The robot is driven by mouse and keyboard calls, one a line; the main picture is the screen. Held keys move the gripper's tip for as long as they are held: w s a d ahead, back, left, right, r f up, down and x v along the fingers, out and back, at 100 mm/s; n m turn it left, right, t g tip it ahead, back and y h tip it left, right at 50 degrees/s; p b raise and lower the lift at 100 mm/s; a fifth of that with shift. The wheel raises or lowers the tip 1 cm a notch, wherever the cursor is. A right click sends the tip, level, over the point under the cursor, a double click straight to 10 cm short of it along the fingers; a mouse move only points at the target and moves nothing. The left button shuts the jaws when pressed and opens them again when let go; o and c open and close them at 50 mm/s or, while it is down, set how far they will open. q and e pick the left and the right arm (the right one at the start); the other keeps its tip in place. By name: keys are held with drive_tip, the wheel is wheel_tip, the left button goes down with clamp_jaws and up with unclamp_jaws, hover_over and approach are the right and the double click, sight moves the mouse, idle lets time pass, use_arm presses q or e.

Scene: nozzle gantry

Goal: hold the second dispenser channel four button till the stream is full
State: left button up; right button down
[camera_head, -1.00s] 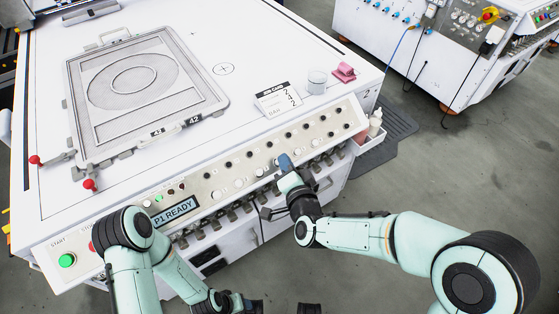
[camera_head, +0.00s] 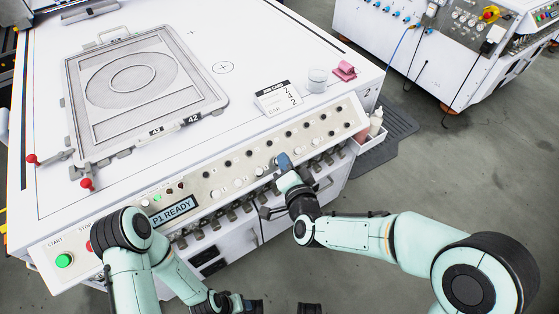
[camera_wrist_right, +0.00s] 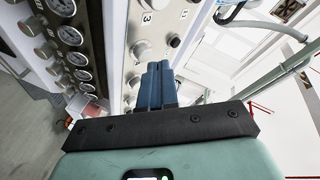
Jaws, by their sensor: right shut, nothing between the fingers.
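The dispenser panel (camera_head: 215,183) runs along the front edge of the white machine, with a row of black buttons (camera_head: 228,163) above a row of pale round knobs. My right gripper (camera_head: 284,162) is shut and empty, its blue fingertips at the panel's lower row. In the right wrist view the closed fingers (camera_wrist_right: 157,82) point at the panel beside a silver knob (camera_wrist_right: 140,50) and a black button (camera_wrist_right: 174,41). The fingers hide what lies behind their tips, so I cannot tell contact. My left gripper (camera_head: 248,303) shows only partly at the bottom edge. No stream is visible.
Several nozzles (camera_head: 231,214) hang under the panel. A lit display (camera_head: 174,212) reads "P1 READY". A green start button (camera_head: 64,260) is at the left end. A job card (camera_head: 278,98), a clear cup (camera_head: 317,79) and a pink block (camera_head: 345,70) stand on top. Gauges (camera_wrist_right: 69,35) show in the wrist view.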

use_arm(q)
drive_tip(key=shift+a+f+b, duration=0.15)
drive_tip(key=shift+f+b, duration=0.4)
drive_tip(key=shift+f, duration=0.25)
idle(0.7)
drive_tip(key=shift+s+f, duration=0.1)
drive_tip(key=shift+f, duration=0.25)
drive_tip(key=shift+r, duration=0.3)
idle(1.0)
idle(0.8)
drive_tip(key=shift+r+p, duration=0.4)
